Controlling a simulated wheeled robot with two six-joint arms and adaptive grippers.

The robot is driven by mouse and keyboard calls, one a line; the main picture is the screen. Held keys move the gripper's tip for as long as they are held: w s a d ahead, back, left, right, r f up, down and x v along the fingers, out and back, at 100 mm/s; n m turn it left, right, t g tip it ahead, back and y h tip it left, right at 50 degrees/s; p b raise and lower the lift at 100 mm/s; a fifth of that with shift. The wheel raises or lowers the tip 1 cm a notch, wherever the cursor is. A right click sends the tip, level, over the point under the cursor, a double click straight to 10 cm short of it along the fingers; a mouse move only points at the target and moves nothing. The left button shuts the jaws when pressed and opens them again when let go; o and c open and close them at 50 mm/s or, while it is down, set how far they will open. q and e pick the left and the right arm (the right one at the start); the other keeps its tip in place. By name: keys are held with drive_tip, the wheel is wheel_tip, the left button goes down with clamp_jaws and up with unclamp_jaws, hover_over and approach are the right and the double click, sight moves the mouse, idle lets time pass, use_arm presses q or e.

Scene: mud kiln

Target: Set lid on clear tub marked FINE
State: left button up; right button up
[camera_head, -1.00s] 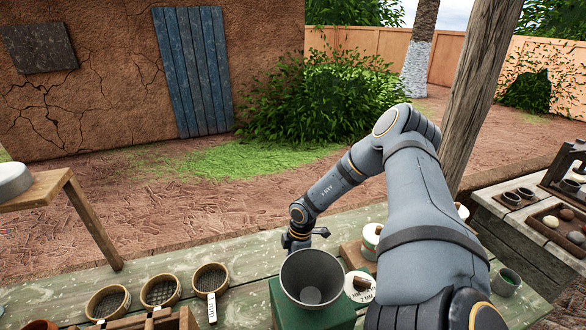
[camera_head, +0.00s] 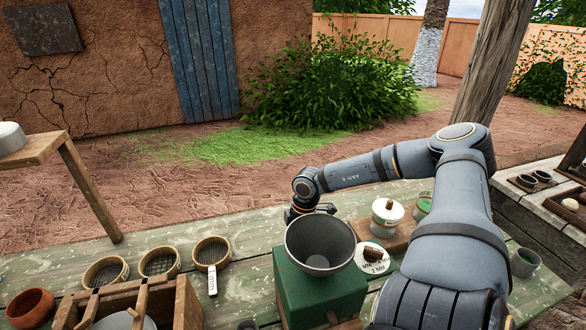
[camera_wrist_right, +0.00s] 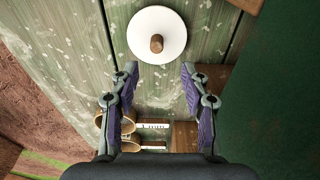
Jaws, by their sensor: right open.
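In the right wrist view a white round lid (camera_wrist_right: 174,47) with a brown wooden knob lies on the worn green bench. My right gripper (camera_wrist_right: 160,70) is open and empty, with the lid just beyond its fingertips. In the head view this gripper (camera_head: 300,211) is low behind a metal hopper, mostly hidden, and I cannot make out the lid there. A white-lidded tub (camera_head: 387,216) and a second tub (camera_head: 423,205) with green showing stand on a wooden board, partly near my arm. I cannot read FINE on either. My left gripper is not in view.
The grey metal hopper (camera_head: 320,240) sits on a green box (camera_head: 318,295) close to my right arm. Several sieves (camera_head: 160,262) and a wooden crate (camera_head: 180,300) are at left; a cup (camera_head: 525,262) is at right.

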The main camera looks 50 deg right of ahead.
wheel_tip(320, 180, down, 4)
drive_tip(key=b, duration=0.2)
drive_tip(key=shift+b, duration=0.3)
drive_tip(key=shift+w+a, duration=0.1)
drive_tip(key=shift+w, duration=0.05)
drive_tip(key=f+b, duration=0.2)
drive_tip(key=f, duration=0.1)
drive_tip(key=f+b, duration=0.1)
drive_tip(key=shift+w+a+f, duration=0.1)
drive_tip(key=shift+w+f, duration=0.15)
drive_tip(key=shift+f, duration=0.15)
drive_tip(key=shift+w+f, duration=0.1)
drive_tip(key=shift+f, duration=0.05)
drive_tip(key=shift+c, duration=0.9)
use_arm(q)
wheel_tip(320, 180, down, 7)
use_arm(e)
clamp_jaws()
